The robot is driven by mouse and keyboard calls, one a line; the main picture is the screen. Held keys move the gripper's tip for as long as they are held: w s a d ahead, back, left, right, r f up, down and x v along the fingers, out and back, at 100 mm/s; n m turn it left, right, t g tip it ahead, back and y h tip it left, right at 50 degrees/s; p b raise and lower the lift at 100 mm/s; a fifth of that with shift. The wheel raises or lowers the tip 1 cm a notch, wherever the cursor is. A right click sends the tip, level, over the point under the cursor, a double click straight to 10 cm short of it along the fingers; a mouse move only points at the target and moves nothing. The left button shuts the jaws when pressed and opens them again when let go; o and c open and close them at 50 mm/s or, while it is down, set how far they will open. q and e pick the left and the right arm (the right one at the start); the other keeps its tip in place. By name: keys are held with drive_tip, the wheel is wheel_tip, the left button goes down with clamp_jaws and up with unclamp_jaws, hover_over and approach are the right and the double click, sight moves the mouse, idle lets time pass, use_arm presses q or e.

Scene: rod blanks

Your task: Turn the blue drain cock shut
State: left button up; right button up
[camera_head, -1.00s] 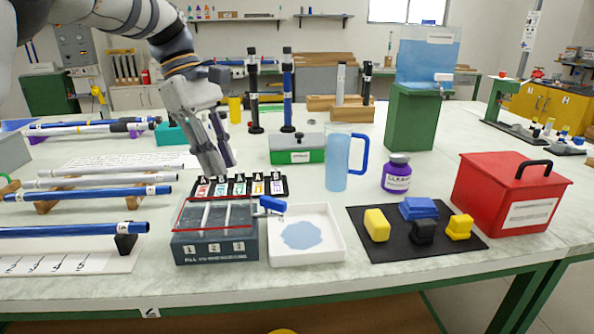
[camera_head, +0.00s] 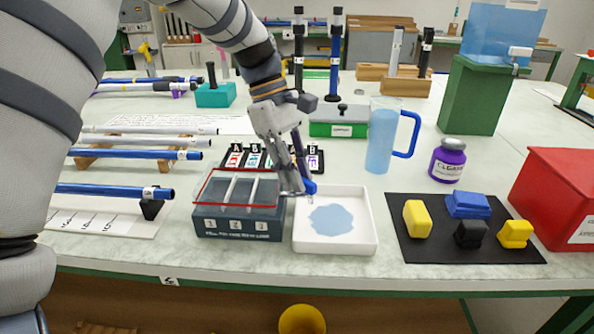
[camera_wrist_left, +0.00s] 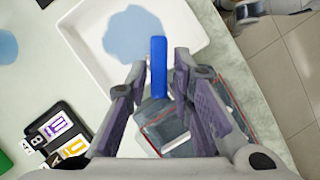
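The blue drain cock (camera_head: 309,187) is on the right side of the grey three-part tank (camera_head: 238,228), beside the white tray (camera_head: 366,246). In the left wrist view its blue lever (camera_wrist_left: 158,68) points away from the tank, out over the tray. My left gripper (camera_head: 298,190) is down at the cock and hides part of it in the head view. In the left wrist view the fingers (camera_wrist_left: 155,78) are apart, one on each side of the lever, with gaps showing. My right gripper is not in view.
A pale blue puddle (camera_head: 332,220) lies in the tray. Lettered cards (camera_head: 232,157) stand behind the tank. A blue jug (camera_head: 381,140), a purple bottle (camera_head: 447,160) and a black mat (camera_head: 407,243) with blocks are to the right. Blue rods (camera_head: 115,190) lie at left.

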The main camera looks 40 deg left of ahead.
use_arm(q)
clamp_jaws()
drive_tip(key=m+g, duration=0.2)
drive_tip(key=m, duration=0.3)
drive_tip(key=shift+m, duration=0.3)
drive_tip(key=m+g+y, duration=0.1)
drive_tip(key=m, duration=0.1)
drive_tip(key=m+y, duration=0.1)
drive_tip(key=m, duration=0.2)
drive_tip(key=shift+g, duration=0.4)
drive_tip(key=shift+m, duration=0.3)
unclamp_jaws()
